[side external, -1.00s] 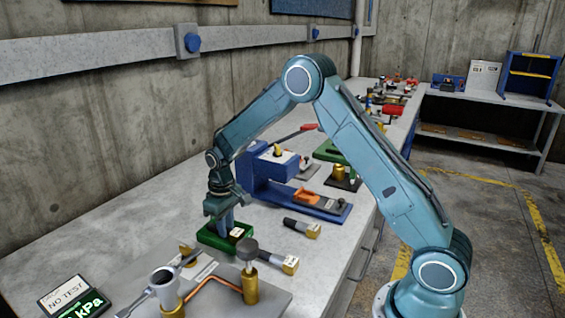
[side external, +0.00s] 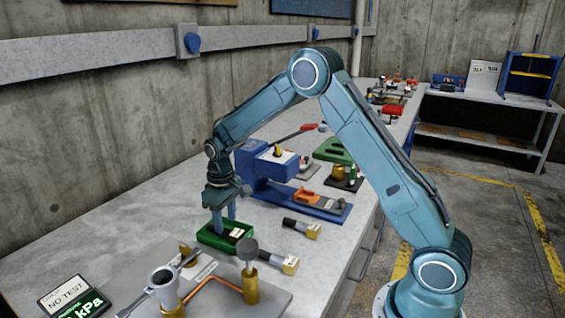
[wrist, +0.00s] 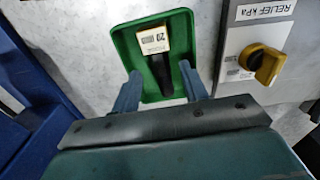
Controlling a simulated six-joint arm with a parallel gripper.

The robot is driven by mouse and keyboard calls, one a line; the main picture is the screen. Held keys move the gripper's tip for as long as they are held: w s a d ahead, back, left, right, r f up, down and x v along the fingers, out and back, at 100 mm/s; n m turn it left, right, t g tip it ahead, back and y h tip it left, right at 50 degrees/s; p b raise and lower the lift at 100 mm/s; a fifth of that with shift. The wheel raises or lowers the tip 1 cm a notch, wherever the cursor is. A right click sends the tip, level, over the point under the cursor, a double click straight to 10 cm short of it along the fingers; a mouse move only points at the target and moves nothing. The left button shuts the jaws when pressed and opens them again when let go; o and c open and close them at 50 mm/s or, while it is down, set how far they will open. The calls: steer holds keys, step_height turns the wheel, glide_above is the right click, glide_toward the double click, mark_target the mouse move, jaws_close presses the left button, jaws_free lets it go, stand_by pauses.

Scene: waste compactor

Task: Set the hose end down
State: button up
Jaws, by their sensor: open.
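A hose end, black with a pale brass end and a white tag reading 20 (wrist: 153,40), lies in a green tray (wrist: 123,45) in the wrist view. In the side view the hose end (side external: 237,233) and the green tray (side external: 207,240) are on the bench, below my gripper (side external: 222,222). My gripper is open. In the wrist view its two fingers (wrist: 159,72) are apart, one on each side of the black part, with gaps between them and it. The near end of the hose end is close to the gripper body.
Two similar black-and-brass hose ends (side external: 302,228) (side external: 279,263) lie right of the tray. A blue press-like fixture (side external: 262,165) stands behind it. A grey plate with brass fittings and copper pipe (side external: 212,291) is in front. A yellow relief knob (wrist: 263,63) shows at wrist-view right.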

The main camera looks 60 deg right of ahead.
mark_target(228, 230)
step_height(228, 230, up, 10)
steer(key=shift+f, duration=0.2)
steer(key=shift+s+r, duration=0.1)
stand_by(0.7)
steer(key=s+a+r+t, duration=0.3)
steer(key=s+r, duration=0.9)
steer(key=s, duration=0.3)
steer(key=s+a+t, duration=0.1)
steer(key=s+t, duration=0.1)
steer(key=s, duration=1.5)
steer(key=shift+a+f+m, duration=0.4)
steer(key=shift+f, duration=0.05)
steer(key=shift+w, duration=0.1)
